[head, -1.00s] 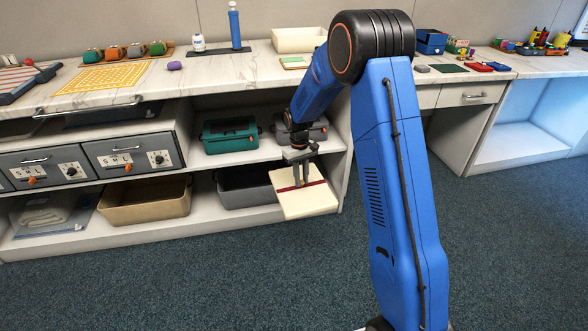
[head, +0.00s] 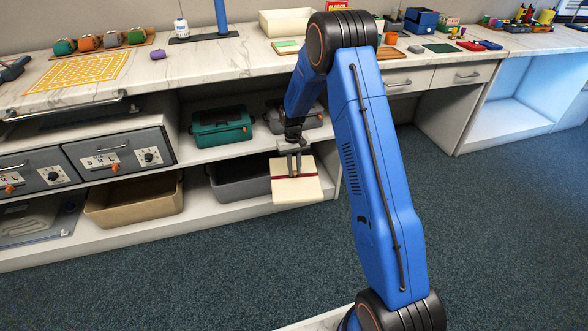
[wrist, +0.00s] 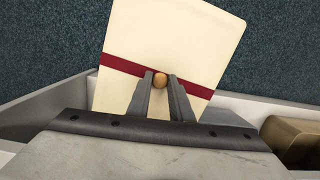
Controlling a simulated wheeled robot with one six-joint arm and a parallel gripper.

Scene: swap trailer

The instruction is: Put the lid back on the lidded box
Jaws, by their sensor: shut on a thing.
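The lid is a flat cream square with a dark red stripe and a small round wooden knob. In the head view the lid (head: 297,190) hangs in front of the lower shelf's right end. It also shows in the wrist view (wrist: 175,35). My gripper (head: 295,172) is shut on the lid's knob, with a finger on each side in the wrist view (wrist: 160,82). An open cream box (head: 290,24) stands on the counter behind my arm. I cannot tell whether it is the lidded box.
A dark grey bin (head: 232,188) sits partly behind the lid, and a tan bin (head: 135,205) to its left. A teal case (head: 222,127) is on the shelf above. The marble counter (head: 165,75) has bare patches. Open carpet (head: 480,230) lies at the right.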

